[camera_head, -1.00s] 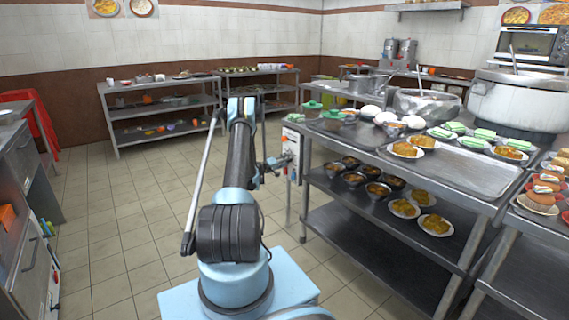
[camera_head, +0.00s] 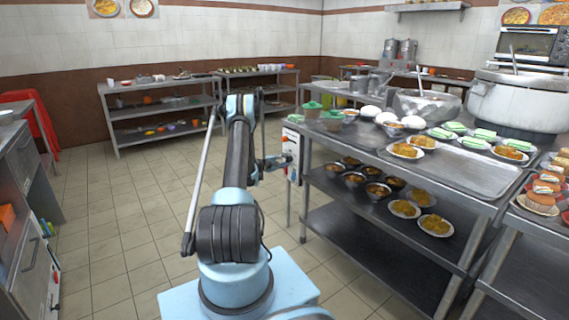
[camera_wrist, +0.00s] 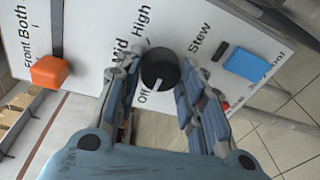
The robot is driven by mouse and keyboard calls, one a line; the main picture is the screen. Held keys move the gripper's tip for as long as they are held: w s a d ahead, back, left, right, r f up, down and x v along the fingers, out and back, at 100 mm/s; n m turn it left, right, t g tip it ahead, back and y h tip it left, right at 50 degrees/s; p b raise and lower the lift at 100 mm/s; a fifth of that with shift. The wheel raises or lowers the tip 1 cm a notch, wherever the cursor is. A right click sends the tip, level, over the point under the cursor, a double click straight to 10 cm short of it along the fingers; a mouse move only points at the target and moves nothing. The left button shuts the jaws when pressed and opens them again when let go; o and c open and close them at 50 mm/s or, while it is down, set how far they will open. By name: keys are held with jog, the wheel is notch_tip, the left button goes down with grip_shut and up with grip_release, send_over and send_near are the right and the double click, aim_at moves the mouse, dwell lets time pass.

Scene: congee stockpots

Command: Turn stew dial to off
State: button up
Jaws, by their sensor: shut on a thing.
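The stew dial (camera_wrist: 160,68) is a round black knob on a white panel (camera_wrist: 95,35), in the middle of the wrist view. The words Off, Mid, High and Stew are printed around it. Its white pointer mark faces down and slightly left in the picture, close to the word Off. My gripper (camera_wrist: 160,80) is shut on the dial, one finger on each side. In the head view my gripper (camera_head: 277,163) is at the white panel (camera_head: 293,148) on the table's left end. The dial itself is too small to make out there.
An orange knob (camera_wrist: 48,72) and a blue block (camera_wrist: 247,65) stand out from the panel on either side of the dial. The steel table (camera_head: 345,153) beside my arm holds several plates and bowls. The tiled floor (camera_head: 125,220) to the left is clear.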

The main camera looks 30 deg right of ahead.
jog(key=shift+w+a, duration=0.15)
jog(key=shift+w, duration=0.05)
dwell(0.3)
jog(key=o, duration=0.9)
jog(key=shift+f, duration=0.15)
jog(key=shift+o, duration=0.8)
jog(key=shift+s, duration=0.1)
jog(key=s+a+r, duration=0.1)
jog(key=s+a, duration=0.1)
jog(key=a, duration=0.9)
jog(key=shift+a, duration=0.3)
jog(key=shift+r, duration=0.1)
